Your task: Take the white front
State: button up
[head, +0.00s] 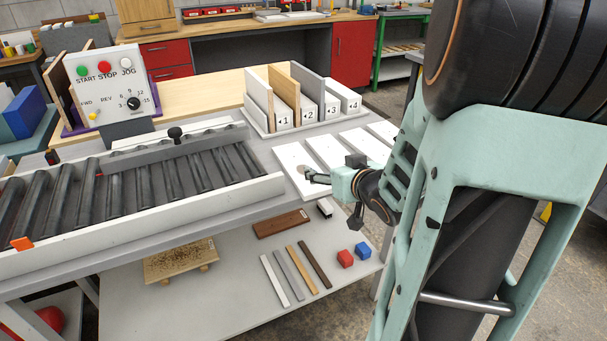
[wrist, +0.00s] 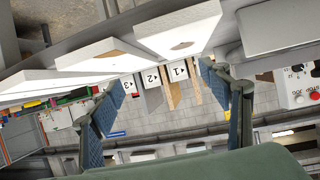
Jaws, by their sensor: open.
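Several flat white panels (head: 297,158) lie side by side on the grey table; I cannot tell which one is the white front. The nearest carries a round brownish mark. In the wrist view a white panel (wrist: 195,27) with a brown oval mark fills the upper middle, and another white panel (wrist: 95,54) lies left of it. My gripper (head: 330,195) is above the nearest panels at the table's right side. Its fingers (wrist: 160,78) are spread with nothing between them. My arm hides the right ends of the farther panels.
A roller conveyor (head: 180,172) with a white side rail lies left. A control box (head: 108,80) stands behind it.

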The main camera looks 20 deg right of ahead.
aim_at(301, 166)
jog(key=a, duration=0.1)
jog(key=s+a, duration=0.1)
jog(key=a+n+y, duration=0.1)
jog(key=shift+s+a+f, duration=0.1)
jog(key=shift+s+a, duration=0.15)
jog(key=shift+a+p, duration=0.25)
jog(key=shift+p, duration=0.05)
jog(key=shift+w+p, duration=0.75)
jog(key=shift+p, duration=0.3)
jog(key=shift+w+d+f+p, duration=0.1)
jog(key=shift+w+f+p, duration=0.4)
jog(key=shift+p, duration=0.5)
jog(key=shift+b+x, duration=0.35)
jog(key=shift+x, duration=0.7)
jog(key=shift+b+x, duration=0.35)
jog(key=shift+x, duration=2.75)
jog(key=shift+d+r, duration=0.2)
jog(key=c, duration=1.1)
